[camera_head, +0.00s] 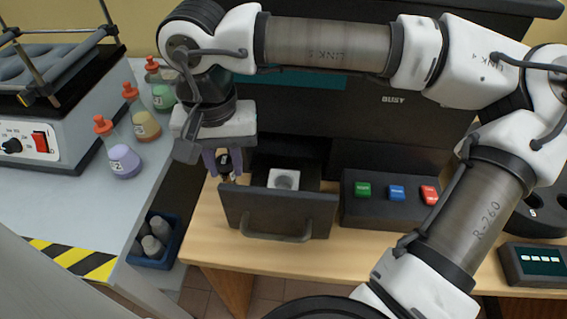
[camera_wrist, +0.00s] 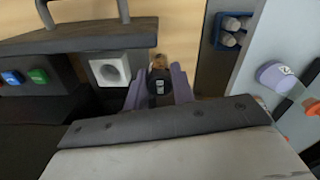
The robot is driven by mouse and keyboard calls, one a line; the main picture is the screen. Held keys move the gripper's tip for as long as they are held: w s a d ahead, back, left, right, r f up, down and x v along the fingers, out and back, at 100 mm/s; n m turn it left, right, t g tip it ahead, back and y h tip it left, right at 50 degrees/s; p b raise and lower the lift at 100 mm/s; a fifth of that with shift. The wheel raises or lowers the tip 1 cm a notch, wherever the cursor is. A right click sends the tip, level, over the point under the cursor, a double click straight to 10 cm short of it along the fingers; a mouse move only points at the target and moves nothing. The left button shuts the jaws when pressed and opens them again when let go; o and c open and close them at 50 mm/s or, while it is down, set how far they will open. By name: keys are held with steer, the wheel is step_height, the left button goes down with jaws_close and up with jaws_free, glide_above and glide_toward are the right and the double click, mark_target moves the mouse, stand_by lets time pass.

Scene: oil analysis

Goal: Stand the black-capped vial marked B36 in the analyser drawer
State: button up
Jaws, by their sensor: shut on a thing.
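My gripper (camera_head: 225,172) is shut on a small black-capped vial (camera_wrist: 160,80); it also shows in the wrist view (camera_wrist: 160,92). The cap faces the wrist camera and bears a small pale mark that I cannot read. A bit of brownish body shows beyond it. The analyser drawer (camera_head: 276,213) is pulled open, with a white block (camera_head: 284,179) that has a round, empty recess. In the wrist view the white block (camera_wrist: 110,71) lies just left of the vial. In the head view the gripper is at the drawer's left side; the vial's height over it is unclear.
Green, blue and red buttons (camera_head: 396,193) sit right of the drawer. Flasks with orange stoppers (camera_head: 121,160) stand on the left bench. A blue bin (camera_head: 152,243) with grey-capped bottles is below left. The wooden table (camera_head: 350,242) is clear in front.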

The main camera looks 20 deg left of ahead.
steer(key=shift+w+d+f+p, duration=0.15)
steer(key=shift+w+d+f, duration=0.45)
steer(key=shift+w+d, duration=0.5)
steer(key=shift+w+d+f+p, duration=0.15)
steer(key=shift+w+d+f, duration=0.5)
steer(key=shift+d, duration=0.9)
steer(key=shift+w+d+f+p, duration=0.15)
steer(key=shift+w+d+f, duration=0.35)
steer(key=shift+w+d, duration=0.65)
steer(key=shift+s+d, duration=0.1)
steer(key=shift+s, duration=0.1)
steer(key=shift+f, duration=0.2)
steer(key=o, duration=1)
step_height(320, 180, up, 12)
steer(key=shift+r+p, duration=0.2)
steer(key=shift+p, duration=0.1)
